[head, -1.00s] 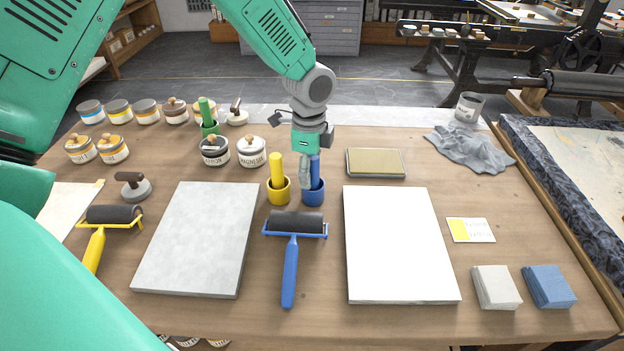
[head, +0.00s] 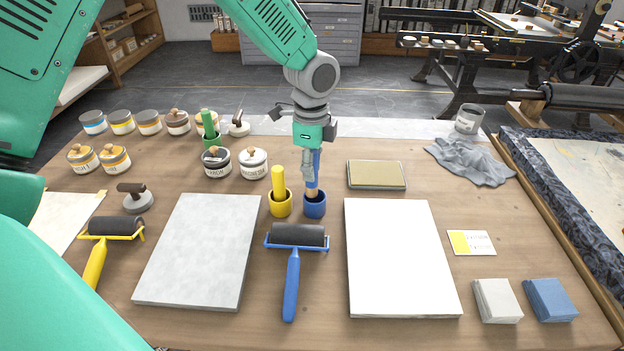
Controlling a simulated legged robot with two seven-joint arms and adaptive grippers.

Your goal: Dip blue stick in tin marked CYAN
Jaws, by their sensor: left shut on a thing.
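My left gripper (head: 308,172) is shut on the blue stick (head: 316,168), which stands upright in its fingers. The stick's pale wooden lower part shows just above the blue cup (head: 315,207); I cannot tell whether its tip is still inside the rim. A tin with a light blue band (head: 93,123) stands at the far left end of the back row; its lettering is too small to read. My right gripper is not in view.
A yellow stick (head: 278,182) stands in a yellow cup (head: 281,205) just left of the blue cup. Lidded jars (head: 216,163) and a green stick (head: 208,122) stand between the gripper and the back-row tins. A blue-handled roller (head: 292,270) lies in front.

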